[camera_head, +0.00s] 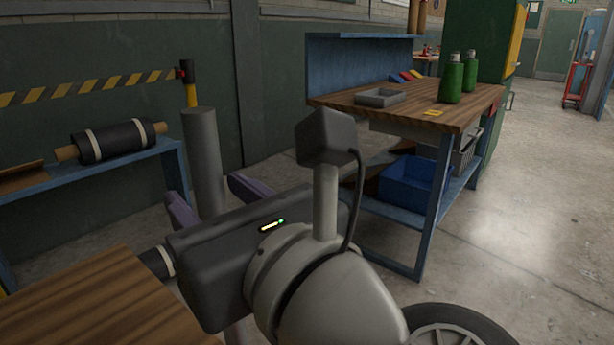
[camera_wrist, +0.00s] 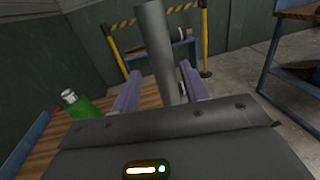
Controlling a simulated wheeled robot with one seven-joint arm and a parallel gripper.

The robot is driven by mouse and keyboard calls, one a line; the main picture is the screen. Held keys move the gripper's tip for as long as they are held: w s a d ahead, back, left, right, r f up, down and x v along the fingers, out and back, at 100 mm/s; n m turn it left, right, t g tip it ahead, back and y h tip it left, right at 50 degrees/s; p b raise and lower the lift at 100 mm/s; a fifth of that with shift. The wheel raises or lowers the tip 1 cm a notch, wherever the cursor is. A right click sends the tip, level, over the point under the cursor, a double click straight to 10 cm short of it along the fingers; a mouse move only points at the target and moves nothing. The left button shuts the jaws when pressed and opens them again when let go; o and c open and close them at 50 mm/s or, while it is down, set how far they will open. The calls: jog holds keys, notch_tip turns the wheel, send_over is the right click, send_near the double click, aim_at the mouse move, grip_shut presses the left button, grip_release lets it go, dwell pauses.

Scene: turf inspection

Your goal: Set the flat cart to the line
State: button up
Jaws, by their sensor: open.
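My gripper (camera_head: 203,188) is open, its two purple fingers spread apart. It also shows in the wrist view (camera_wrist: 160,72). A thick grey upright post (camera_head: 203,145) rises between the fingers; it also shows in the wrist view (camera_wrist: 155,40), leaning in that picture. I cannot tell whether the fingers touch it. The foot of the post is hidden behind my gripper's body, so I cannot tell whether it belongs to the flat cart. No flat cart deck and no floor line can be made out in either view.
A wooden-topped table (camera_head: 90,310) is close at lower left. A workbench (camera_head: 400,112) with green bottles (camera_head: 452,80) stands to the right. Open concrete floor (camera_head: 530,200) lies at far right.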

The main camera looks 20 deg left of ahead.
jog(key=p+v, duration=0.1)
jog(key=v, duration=0.4)
jog(key=shift+s+d, duration=0.15)
jog(key=w+d+f+n+h, duration=0.4)
jog(key=w+d+f+n, duration=0.15)
jog(key=f+n, duration=0.2)
jog(key=w+d+f+n+h, duration=0.5)
jog(key=d+f+n, duration=0.15)
jog(key=f, duration=0.25)
jog(key=d+f+n+g+h, duration=0.1)
jog(key=d+f+n+h, duration=0.2)
jog(key=d+f+n, duration=0.2)
jog(key=d+f+n+g+h, duration=0.2)
jog(key=d+f+n, duration=0.3)
jog(key=d, duration=0.6)
jog(key=shift+s+d+f+g+h, duration=0.2)
jog(key=shift+s+g+h, duration=0.15)
jog(key=shift+h, duration=0.35)
jog(key=shift+r, duration=0.1)
jog(key=shift+c, duration=0.8)
jog(key=shift+a, duration=0.15)
jog(key=shift+c, duration=0.2)
